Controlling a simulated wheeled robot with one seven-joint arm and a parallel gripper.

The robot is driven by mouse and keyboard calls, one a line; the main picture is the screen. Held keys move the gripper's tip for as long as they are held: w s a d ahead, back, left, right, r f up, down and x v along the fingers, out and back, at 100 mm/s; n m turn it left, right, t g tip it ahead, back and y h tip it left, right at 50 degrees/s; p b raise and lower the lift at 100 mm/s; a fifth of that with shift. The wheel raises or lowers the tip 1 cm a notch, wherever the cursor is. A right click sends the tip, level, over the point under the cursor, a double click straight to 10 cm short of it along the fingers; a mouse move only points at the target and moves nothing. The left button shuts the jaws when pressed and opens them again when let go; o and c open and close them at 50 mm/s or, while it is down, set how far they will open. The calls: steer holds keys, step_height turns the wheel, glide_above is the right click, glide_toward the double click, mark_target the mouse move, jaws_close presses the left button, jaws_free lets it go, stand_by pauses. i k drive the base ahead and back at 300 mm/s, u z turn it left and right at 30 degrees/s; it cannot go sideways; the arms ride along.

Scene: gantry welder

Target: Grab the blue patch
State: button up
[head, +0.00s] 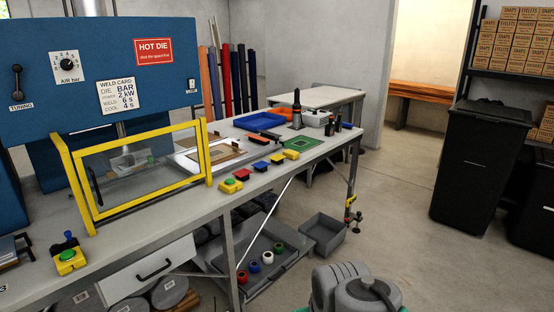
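A small blue patch (260,166) lies on the grey workbench (228,203) near its front edge. It sits in a row of small coloured pieces, between a red one (243,174) and a yellow one (277,159). Nothing covers it in the head view. My gripper is not in view; only grey rounded parts, which look like my arm, show at the bottom edge, well apart from the patch.
A yellow-framed clear guard (208,154) stands left of the row. A yellow box with a green button (231,186) is beside the red piece. Behind are a white frame (185,162) and blue tray (260,121). Floor right of the bench is mostly clear, with a grey bin (324,236).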

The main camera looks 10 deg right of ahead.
mark_target(261, 164)
steer(key=z, duration=0.25)
steer(key=k, duration=0.9)
steer(key=z, duration=1)
steer(key=i, duration=1.95)
steer(key=u, duration=0.6)
steer(key=i, duration=1.05)
steer(key=u, duration=1.5)
steer(key=i, duration=0.9)
steer(key=u, duration=1)
steer(key=i, duration=0.6)
steer(key=z, duration=0.05)
